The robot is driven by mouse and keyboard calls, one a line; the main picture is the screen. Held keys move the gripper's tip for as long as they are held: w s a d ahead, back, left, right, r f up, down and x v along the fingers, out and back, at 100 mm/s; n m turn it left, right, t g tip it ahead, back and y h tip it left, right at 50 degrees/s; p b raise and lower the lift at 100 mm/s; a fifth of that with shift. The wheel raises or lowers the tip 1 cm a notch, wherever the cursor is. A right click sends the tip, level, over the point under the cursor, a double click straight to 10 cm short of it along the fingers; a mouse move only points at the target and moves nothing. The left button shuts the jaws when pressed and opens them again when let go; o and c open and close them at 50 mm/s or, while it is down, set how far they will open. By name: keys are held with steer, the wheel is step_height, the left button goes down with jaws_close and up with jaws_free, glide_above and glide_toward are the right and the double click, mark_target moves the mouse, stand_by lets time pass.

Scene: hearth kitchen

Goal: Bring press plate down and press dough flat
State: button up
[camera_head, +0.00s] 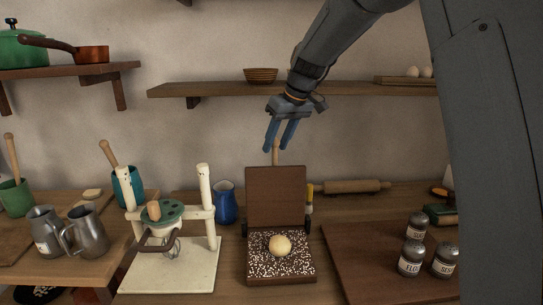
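The dough press stands on the counter. Its brown press plate (275,195) is upright at the back, hinged to a base (256,265) with a speckled, floury-looking top. A round pale dough ball (280,245) sits on the base, not flattened. A light wooden handle (275,156) rises above the plate's top edge. My gripper (277,147) points down over the press, its two blue fingers apart. The handle's top shows between the fingertips. I cannot tell whether the fingers touch it or are in front of it.
A white stand (204,205) with a green disc is left of the press. A blue jug (225,203) and a rolling pin (350,187) are behind. Shakers (411,258) stand on a dark board (365,265) at right. A wall shelf (220,90) is behind my gripper.

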mark_target(273, 152)
steer(key=p+x, duration=0.1)
steer(key=x, duration=0.5)
jaws_close()
